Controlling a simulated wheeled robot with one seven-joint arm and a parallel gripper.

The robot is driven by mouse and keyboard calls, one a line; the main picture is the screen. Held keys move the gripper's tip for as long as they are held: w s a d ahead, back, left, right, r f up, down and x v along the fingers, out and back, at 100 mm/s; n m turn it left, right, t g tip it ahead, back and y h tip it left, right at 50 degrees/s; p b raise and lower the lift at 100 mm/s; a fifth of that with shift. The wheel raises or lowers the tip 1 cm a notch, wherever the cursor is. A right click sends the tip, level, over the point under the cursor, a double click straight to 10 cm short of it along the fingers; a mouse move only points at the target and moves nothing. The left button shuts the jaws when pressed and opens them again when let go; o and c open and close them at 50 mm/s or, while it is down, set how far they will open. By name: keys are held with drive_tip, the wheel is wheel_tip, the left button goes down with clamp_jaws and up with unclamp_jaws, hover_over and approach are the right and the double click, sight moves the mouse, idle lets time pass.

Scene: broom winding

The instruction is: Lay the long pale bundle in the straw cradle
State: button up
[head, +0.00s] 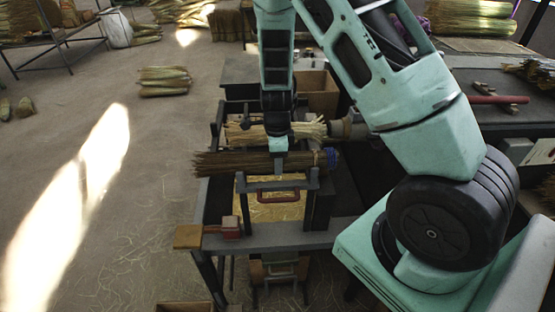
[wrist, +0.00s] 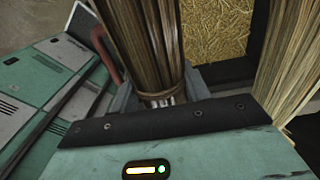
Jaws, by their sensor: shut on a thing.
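My gripper (head: 280,164) is shut around a long brown bundle (head: 250,161), which lies level across the bench with a blue band near its right end. The brown stems (wrist: 145,45) fill the middle of the wrist view, between the grey fingers. A paler bundle (head: 248,133) with a flared right end lies just behind it and also shows at the right of the wrist view (wrist: 287,70). The golden straw bed (head: 270,211) is below and in front of the brown bundle; straw also shows in the wrist view (wrist: 215,30). I cannot tell whether the brown bundle touches the frame below.
A dark frame with a red handle (head: 277,196) stands at the bench front. A red block (head: 230,227) sits at the bench's left corner. A cardboard box (head: 317,93) is behind. Bundles (head: 164,80) lie on the floor at left, where there is open room.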

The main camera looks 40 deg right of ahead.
drive_tip(key=o, duration=1.1)
wheel_tip(320, 180, up, 17)
drive_tip(key=shift+r+b, duration=0.2)
drive_tip(key=shift+b, duration=0.4)
